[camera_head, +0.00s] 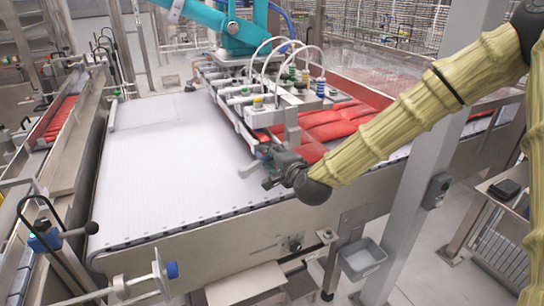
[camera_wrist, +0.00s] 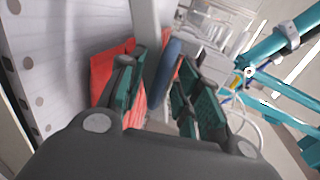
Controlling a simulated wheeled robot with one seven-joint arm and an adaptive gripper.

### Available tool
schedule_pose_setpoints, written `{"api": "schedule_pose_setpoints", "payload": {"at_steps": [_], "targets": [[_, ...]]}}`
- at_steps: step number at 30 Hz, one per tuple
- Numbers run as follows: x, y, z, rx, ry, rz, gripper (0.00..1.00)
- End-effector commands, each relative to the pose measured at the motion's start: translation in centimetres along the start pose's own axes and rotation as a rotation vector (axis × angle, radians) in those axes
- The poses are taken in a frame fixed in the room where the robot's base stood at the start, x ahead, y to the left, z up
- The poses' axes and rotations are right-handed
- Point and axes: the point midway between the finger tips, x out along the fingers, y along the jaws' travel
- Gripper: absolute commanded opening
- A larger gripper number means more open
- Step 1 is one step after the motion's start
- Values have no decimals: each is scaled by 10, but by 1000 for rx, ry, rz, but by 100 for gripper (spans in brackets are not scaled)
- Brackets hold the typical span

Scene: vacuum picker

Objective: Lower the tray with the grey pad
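My gripper (camera_head: 283,172) is at the front corner of the vacuum picker (camera_head: 275,95), low over the white belt. In the wrist view my gripper (camera_wrist: 163,75) has its two teal-padded fingers apart, with a rounded blue-grey piece (camera_wrist: 170,62) between them. I see a narrow gap on its left side; contact on the right is unclear. This piece may be the grey pad, but I cannot tell for sure. The picker's flat frame carries hoses and cylinders and hangs from a teal arm. Red packs (camera_head: 330,122) lie beside and under it. My wrist hides part of the corner.
The white conveyor belt (camera_head: 170,170) is bare to the left. A small grey bin (camera_head: 362,258) hangs at the front. A side conveyor with red packs (camera_head: 60,117) runs along the left.

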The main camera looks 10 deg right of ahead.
Motion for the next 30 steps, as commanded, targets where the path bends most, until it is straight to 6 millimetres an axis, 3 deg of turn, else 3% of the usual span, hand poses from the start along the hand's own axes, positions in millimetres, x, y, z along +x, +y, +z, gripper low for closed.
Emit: {"api": "schedule_pose_setpoints", "payload": {"at_steps": [7, 13, 23, 30], "targets": [[1, 0, 0, 0, 0, 0, 34], [0, 0, 0, 0, 0, 0, 0], [0, 2, 2, -1, 0, 1, 0], [2, 12, 20, -1, -3, 3, 0]]}}
